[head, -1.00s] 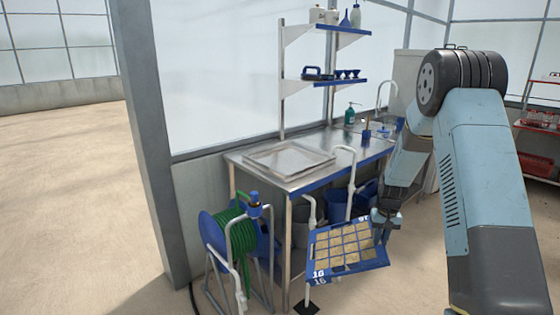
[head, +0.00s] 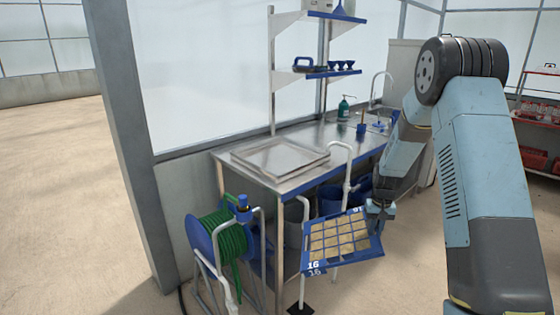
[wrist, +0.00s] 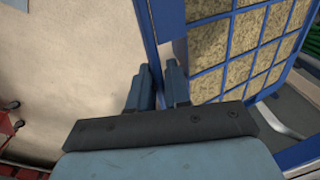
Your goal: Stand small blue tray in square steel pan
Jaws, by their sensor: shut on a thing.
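The small blue tray (head: 316,271), marked 16, has several square cells filled with tan material. It hangs tilted in front of the steel bench, held at its right edge by my gripper (head: 377,212). In the wrist view the two fingers of my gripper (wrist: 158,88) are shut on the rim of the blue tray (wrist: 196,45). The square steel pan (head: 281,158) lies flat and looks empty on the left end of the bench top, above and behind the tray.
The steel bench (head: 318,182) has white pipes (head: 335,185) standing in front of it. A green hose reel (head: 228,240) stands at its left. A green soap bottle (head: 343,109) and a sink are at the back right. Open floor (head: 60,170) lies to the left.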

